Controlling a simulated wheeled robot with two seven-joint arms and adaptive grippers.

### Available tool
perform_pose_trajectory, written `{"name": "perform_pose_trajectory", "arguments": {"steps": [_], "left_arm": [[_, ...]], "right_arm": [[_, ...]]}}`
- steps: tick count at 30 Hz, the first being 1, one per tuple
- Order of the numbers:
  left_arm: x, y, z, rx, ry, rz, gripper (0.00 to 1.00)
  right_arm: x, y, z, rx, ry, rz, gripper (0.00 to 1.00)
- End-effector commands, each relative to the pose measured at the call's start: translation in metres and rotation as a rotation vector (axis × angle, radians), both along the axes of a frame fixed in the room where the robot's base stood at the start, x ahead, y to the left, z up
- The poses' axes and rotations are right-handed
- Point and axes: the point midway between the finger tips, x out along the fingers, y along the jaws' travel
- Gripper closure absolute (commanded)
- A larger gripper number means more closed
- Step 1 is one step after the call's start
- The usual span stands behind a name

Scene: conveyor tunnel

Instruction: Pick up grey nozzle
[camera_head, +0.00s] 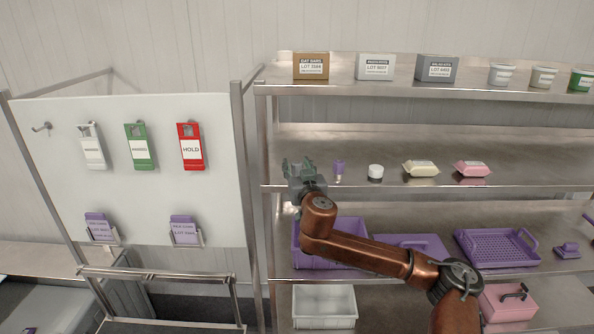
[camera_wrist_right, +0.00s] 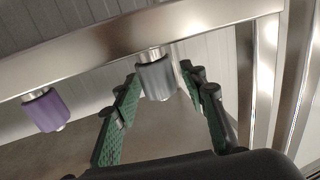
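The grey nozzle (camera_wrist_right: 156,80) shows in the wrist view, a short grey cylinder with a metal end. It lies between the fingertips of my right gripper (camera_wrist_right: 158,74), with a small gap on each side. The fingers have green pads and are open. In the head view my right gripper (camera_head: 300,170) is at the left end of the middle shelf and hides the grey nozzle. A purple nozzle (camera_head: 338,171) stands just to its right; it also shows in the wrist view (camera_wrist_right: 45,111). My left gripper is not in view.
A metal post (camera_head: 264,150) stands close left of the gripper. Purple trays (camera_head: 497,248) fill the shelf below.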

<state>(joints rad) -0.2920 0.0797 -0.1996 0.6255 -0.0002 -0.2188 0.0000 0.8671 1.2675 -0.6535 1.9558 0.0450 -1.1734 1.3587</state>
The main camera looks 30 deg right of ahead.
Motion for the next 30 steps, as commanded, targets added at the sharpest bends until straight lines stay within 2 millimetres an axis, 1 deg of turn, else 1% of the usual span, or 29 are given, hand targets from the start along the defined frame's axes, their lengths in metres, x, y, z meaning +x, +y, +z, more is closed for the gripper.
{"name": "perform_pose_trajectory", "arguments": {"steps": [1, 7, 15, 25, 29, 30], "left_arm": [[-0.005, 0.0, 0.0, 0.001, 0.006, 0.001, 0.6], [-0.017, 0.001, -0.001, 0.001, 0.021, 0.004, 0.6], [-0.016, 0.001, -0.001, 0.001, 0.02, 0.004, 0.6], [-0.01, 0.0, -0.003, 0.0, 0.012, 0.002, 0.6], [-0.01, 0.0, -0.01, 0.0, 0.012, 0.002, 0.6], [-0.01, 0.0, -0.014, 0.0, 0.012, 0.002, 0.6]], "right_arm": [[0.0, 0.0, 0.0, 0.0, 0.0, 0.0, 0.66], [0.0, 0.0, 0.0, 0.0, 0.0, 0.0, 0.8], [0.0, 0.0, 0.0, 0.0, 0.0, 0.0, 0.98], [0.0, 0.0, 0.003, 0.0, -0.002, 0.0, 0.98], [0.0, 0.001, 0.014, 0.001, -0.005, 0.001, 0.98], [0.0, 0.001, 0.019, 0.003, -0.006, 0.001, 0.98]]}}
